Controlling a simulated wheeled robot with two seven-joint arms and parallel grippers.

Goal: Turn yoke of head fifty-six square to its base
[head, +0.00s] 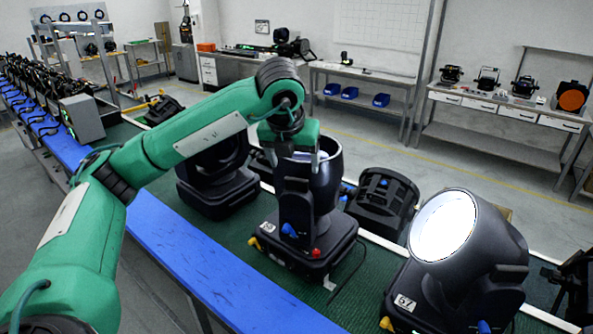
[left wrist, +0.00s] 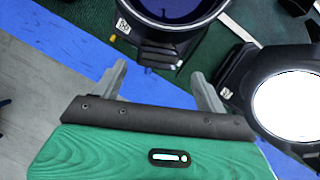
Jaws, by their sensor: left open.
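Head fifty-six (head: 325,190) is a black moving head on the green bench mat, its barrel pointing upward. Its yoke arm (head: 296,210) rises from a square base (head: 290,258) with a small number tag, a blue knob and a red knob. I cannot tell exactly how far the yoke is turned from the base. My left gripper (head: 302,153) is at the top of the barrel, partly overlapping it. In the left wrist view the open, empty fingers (left wrist: 162,84) point toward the head's dark blue lens (left wrist: 180,8), with nothing between them. My right gripper is not in view.
Head fifty-seven (head: 490,255), with a bright white lens, stands close on the right. Another black head (head: 217,190) stands to the left, partly behind my arm. A black fixture (head: 384,200) lies behind. A blue strip (head: 190,250) runs along the bench's near edge.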

